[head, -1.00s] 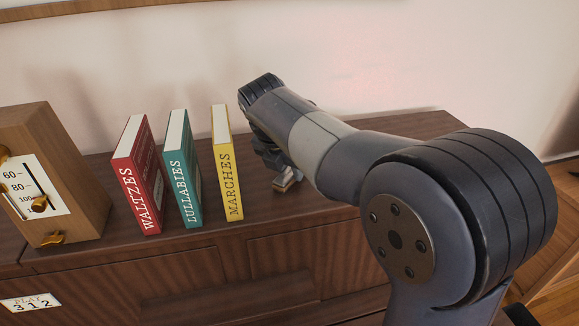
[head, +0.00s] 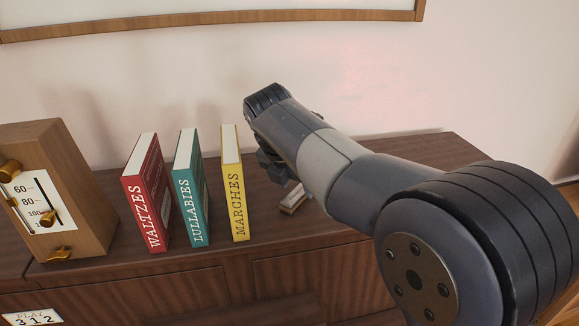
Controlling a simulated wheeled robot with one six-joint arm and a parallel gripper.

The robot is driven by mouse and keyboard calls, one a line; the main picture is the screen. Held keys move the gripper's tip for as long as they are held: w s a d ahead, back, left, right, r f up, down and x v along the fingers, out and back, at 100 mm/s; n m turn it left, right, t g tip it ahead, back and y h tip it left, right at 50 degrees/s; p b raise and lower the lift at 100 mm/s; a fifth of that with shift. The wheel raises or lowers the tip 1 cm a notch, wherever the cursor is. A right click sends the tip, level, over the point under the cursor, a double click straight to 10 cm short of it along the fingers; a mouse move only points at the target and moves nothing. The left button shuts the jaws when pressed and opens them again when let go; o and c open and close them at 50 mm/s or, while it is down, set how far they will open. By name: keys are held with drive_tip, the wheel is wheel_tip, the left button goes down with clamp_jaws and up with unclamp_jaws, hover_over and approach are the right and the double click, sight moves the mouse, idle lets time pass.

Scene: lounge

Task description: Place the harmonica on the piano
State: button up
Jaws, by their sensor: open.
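A small pale and brown block, which looks like the harmonica (head: 293,199), lies on the dark wooden top of the piano (head: 420,150), right of the yellow book. My arm hides part of the area around it. My gripper (head: 279,172) is just above and to the left of it in the picture, mostly hidden behind my wrist. It is open and looks apart from the harmonica.
A red book (head: 147,195), a teal book (head: 190,190) and a yellow book (head: 234,185) stand upright left of my gripper. A wooden metronome (head: 85,190) stands farther left. The piano top toward the right back is clear. The wall is close behind.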

drive_tip(key=v, duration=1)
drive_tip(key=shift+f, duration=0.1)
